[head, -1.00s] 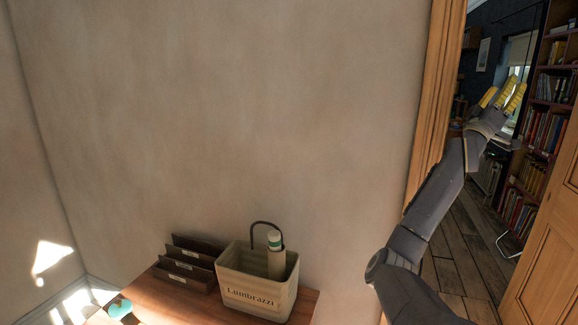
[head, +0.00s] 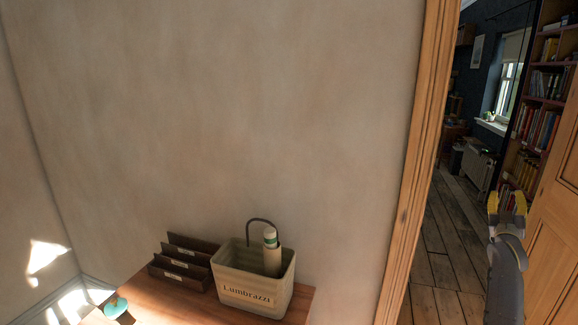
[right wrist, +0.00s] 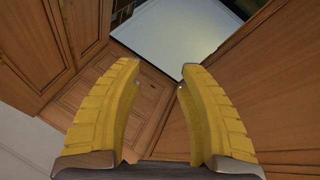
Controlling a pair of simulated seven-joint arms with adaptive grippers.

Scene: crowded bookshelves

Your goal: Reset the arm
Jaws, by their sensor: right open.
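My right gripper (head: 507,200) is at the right side of the head view, in front of the doorway and beside the wooden door. Its yellow fingers point up there. In the right wrist view the two yellow fingers (right wrist: 158,95) stand apart with nothing between them, so it is open and empty. My left arm and gripper are not in view.
A wooden door (head: 556,240) stands close on the right, and the door frame (head: 417,170) is left of the gripper. A table (head: 150,300) holds a basket (head: 285,290) with a bottle (head: 271,258), and a dark file rack (head: 180,277). Bookshelves (head: 540,115) stand beyond the doorway.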

